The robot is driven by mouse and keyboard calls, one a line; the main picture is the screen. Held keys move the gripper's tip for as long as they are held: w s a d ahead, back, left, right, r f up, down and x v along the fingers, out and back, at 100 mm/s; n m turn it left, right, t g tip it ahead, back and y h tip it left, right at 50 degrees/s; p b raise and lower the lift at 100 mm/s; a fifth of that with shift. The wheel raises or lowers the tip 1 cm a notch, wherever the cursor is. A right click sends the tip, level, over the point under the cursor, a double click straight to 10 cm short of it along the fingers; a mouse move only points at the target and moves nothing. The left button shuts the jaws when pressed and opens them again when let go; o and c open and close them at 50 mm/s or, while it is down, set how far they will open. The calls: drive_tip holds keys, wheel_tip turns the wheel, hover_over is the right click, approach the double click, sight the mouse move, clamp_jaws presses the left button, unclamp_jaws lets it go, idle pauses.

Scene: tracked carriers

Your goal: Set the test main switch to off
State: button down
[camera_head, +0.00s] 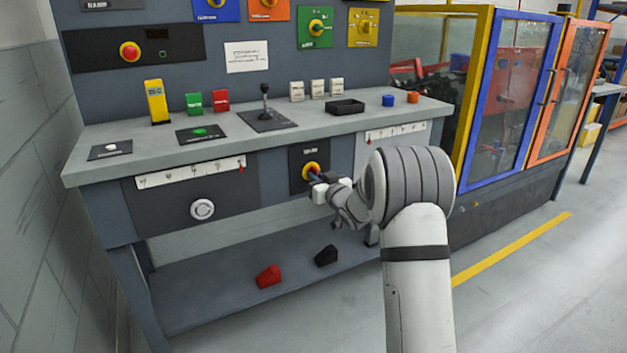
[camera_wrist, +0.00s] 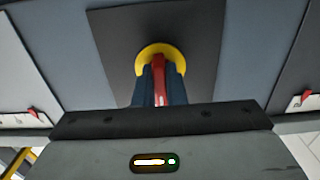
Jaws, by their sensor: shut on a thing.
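The test main switch is a rotary switch on a black plate (camera_head: 297,182) below the bench top, with a yellow ring (camera_head: 309,167) and a red handle. In the wrist view the yellow ring (camera_wrist: 143,62) sits on the dark plate (camera_wrist: 198,50), and the red handle (camera_wrist: 160,85) stands roughly upright in the picture. My gripper (camera_head: 318,178) is at the switch. In the wrist view its dark fingers (camera_wrist: 154,84) are shut on the red handle, one on either side. The fingers hide part of the handle and ring, and the plate's lettering is too small to read.
The bench top (camera_head: 340,122) overhangs the switch. White scale strips with red pointers sit left (camera_head: 190,172) and right (camera_head: 395,131). A red block (camera_head: 268,276) and a black block (camera_head: 326,256) lie on the lower shelf. Open floor lies in front.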

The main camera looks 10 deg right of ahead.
drive_tip(key=shift+r, duration=0.5)
drive_tip(key=c, duration=1.6)
unclamp_jaws()
drive_tip(key=shift+c, duration=0.2)
drive_tip(key=shift+o, duration=0.8)
drive_tip(key=shift+f, duration=0.25)
drive_tip(key=p+v, duration=0.2)
drive_tip(key=v, duration=0.6)
